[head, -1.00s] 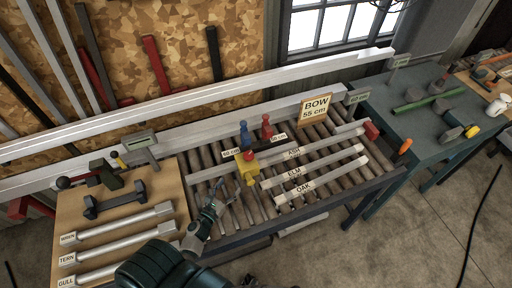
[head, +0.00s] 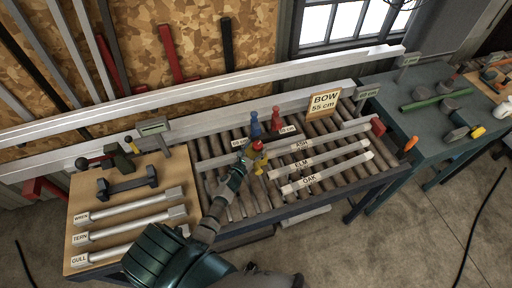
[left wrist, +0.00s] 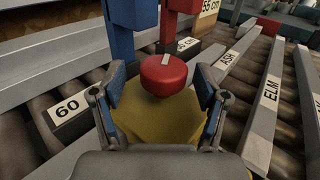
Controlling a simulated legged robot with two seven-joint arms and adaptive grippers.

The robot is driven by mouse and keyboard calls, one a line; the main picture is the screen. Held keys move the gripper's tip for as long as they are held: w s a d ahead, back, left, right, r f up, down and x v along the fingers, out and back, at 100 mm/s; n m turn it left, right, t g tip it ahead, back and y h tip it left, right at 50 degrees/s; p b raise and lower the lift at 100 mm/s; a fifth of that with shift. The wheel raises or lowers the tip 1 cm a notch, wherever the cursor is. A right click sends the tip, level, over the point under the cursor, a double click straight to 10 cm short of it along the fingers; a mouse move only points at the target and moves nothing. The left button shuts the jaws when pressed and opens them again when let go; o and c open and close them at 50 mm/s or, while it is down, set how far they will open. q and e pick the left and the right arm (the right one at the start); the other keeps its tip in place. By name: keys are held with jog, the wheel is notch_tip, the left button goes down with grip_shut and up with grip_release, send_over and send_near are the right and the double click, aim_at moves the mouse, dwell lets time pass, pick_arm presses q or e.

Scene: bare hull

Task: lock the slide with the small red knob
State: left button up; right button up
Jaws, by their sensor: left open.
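The small red knob (head: 257,145) sits on top of the yellow slide (head: 262,164), on a rail across the roller bench. In the left wrist view the round knob (left wrist: 163,75) has a pale mark on top, above the yellow body (left wrist: 160,120). My left gripper (head: 248,164) is at the slide. Its open fingers (left wrist: 160,92) stand on either side of the knob, with a gap visible at each side. The gripper hides part of the slide in the head view. My right gripper is not in view.
A blue post (head: 255,126) and a red post (head: 275,119) stand just behind the slide, by length labels. Bars marked ASH, ELM (head: 318,162) and OAK lie to the right. A board with bars and a dumbbell-shaped piece (head: 127,183) is at left.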

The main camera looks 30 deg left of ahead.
pick_arm(q)
jog(key=shift+w+a+f, duration=0.1)
jog(key=shift+w, duration=0.2)
jog(key=shift+d, duration=0.2)
jog(key=shift+c, duration=0.5)
jog(key=shift+s+d, duration=0.1)
jog(key=shift+d, duration=0.05)
jog(key=c, duration=1.1)
jog(key=shift+o, duration=0.2)
